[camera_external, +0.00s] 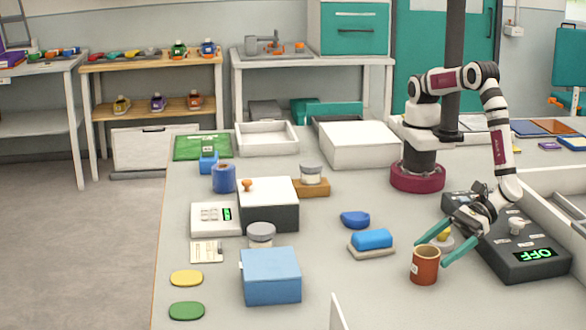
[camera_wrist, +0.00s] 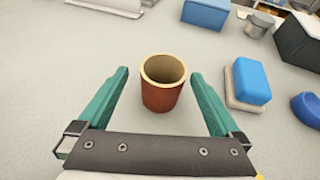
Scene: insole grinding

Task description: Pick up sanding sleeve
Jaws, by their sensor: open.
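The sanding sleeve (camera_external: 425,266) looks like a short upright reddish-brown hollow cylinder with a tan rim, standing on the table. In the wrist view the sleeve (camera_wrist: 161,92) sits between and slightly beyond the two teal fingers, with a gap on each side. My gripper (camera_external: 430,252) is open and empty, with its fingers low and pointing toward the sleeve. In the wrist view my gripper (camera_wrist: 160,76) shows both fingertips spread wider than the sleeve. The sleeve's underside is hidden.
A blue block on a beige base (camera_external: 371,241) stands left of the sleeve, with a dark blue rounded piece (camera_external: 355,219) behind it. A black machine with a green "OFF" display (camera_external: 530,262) lies to the right. A blue box (camera_external: 270,275) stands farther left. Table between is clear.

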